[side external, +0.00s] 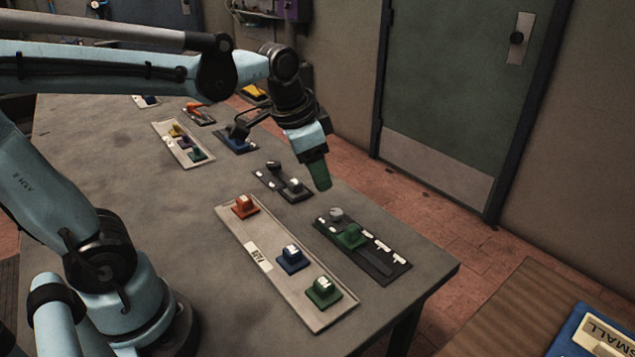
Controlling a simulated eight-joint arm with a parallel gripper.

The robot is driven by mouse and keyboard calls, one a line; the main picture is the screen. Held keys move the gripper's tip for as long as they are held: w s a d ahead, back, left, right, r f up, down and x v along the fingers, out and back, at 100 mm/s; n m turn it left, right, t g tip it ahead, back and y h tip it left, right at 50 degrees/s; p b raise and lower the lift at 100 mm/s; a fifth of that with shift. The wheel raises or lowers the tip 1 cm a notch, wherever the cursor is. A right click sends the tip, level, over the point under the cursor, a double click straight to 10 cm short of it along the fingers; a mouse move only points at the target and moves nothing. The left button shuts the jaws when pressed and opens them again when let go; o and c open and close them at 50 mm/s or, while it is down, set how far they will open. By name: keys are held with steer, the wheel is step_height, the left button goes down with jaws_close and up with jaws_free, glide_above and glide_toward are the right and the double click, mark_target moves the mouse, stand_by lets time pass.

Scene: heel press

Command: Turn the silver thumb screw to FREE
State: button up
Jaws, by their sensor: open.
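A dark plate (385,267) lies near the right edge of the table. A round silver-grey knob (336,214), which looks like the silver thumb screw, sits at its upper left end. A green block (351,237) is beside the knob on the same plate. White marks show along the plate, but they are too small to read, so I cannot tell which setting the screw points to. My gripper (320,186) is open, with green fingers pointing down. In the picture it is just above and left of the knob, apart from it and above the table.
A long pale plate (258,257) carries orange, blue and green blocks in front. A small dark plate (269,181) with knobs lies just left of my gripper. More fixtures, including a pale plate (160,131), stand farther back. The table's left-front surface is bare.

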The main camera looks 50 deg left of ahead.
mark_target(336, 211)
steer(key=w+a+f+m+g, duration=0.1)
steer(key=w+a+m+g, duration=0.1)
steer(key=w+m+g, duration=0.4)
steer(key=f, duration=0.4)
steer(key=f+t, duration=0.1)
steer(key=f, duration=0.3)
steer(key=w+f+n+t, duration=0.1)
steer(key=f, duration=0.3)
steer(key=shift+f, duration=0.15)
jaws_close()
